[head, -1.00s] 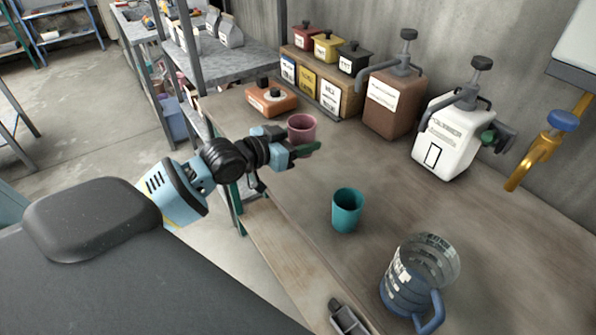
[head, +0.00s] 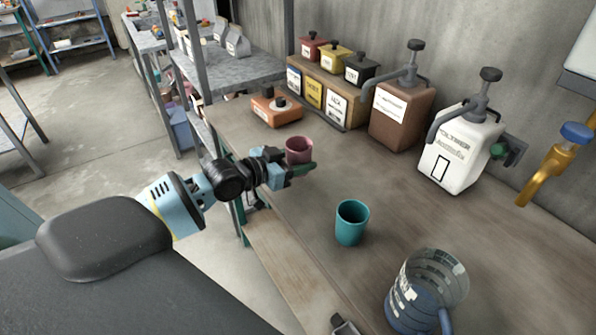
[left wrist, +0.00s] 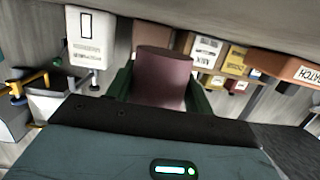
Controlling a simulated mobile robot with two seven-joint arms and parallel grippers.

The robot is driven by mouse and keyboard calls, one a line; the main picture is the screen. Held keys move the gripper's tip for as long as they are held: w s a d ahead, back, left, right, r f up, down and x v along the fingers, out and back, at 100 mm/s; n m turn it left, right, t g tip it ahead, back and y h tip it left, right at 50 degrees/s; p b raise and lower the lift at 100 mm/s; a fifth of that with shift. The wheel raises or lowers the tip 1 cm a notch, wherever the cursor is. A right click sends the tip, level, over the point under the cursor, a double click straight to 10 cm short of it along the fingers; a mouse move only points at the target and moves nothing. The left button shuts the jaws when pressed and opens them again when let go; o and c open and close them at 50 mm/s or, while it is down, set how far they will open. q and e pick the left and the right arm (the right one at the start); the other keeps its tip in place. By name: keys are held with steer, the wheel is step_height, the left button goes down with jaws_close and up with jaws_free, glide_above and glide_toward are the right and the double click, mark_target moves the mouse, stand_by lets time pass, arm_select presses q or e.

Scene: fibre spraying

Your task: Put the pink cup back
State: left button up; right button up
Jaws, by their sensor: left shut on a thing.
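The pink cup (head: 299,150) is near the left edge of the workbench in the head view. My left gripper (head: 299,166) is shut on it, with a green finger along its near side. In the left wrist view the pink cup (left wrist: 162,80) sits between the two green fingers, and the view is upside down. I cannot tell whether the cup's base touches the bench. My right gripper is not clearly in view; only a small grey part shows at the bottom edge of the head view.
A teal cup (head: 351,222) and a clear blue-handled jug (head: 427,292) stand on the bench (head: 300,215). Behind are an orange box (head: 277,110), a rack of small bins (head: 331,99), a brown pump container (head: 400,115) and a white one (head: 459,150). The middle of the bench is clear.

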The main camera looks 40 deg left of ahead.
arm_select(q)
steer(key=shift+f, duration=1.8)
steer(key=shift+f, duration=0.1)
steer(key=shift+f+b, duration=0.15)
steer(key=shift+b, duration=0.2)
steer(key=o, duration=1)
steer(key=shift+s+r, duration=0.1)
steer(key=shift+r, duration=0.2)
steer(key=shift+p+v, duration=0.7)
steer(key=shift+v, duration=5.2)
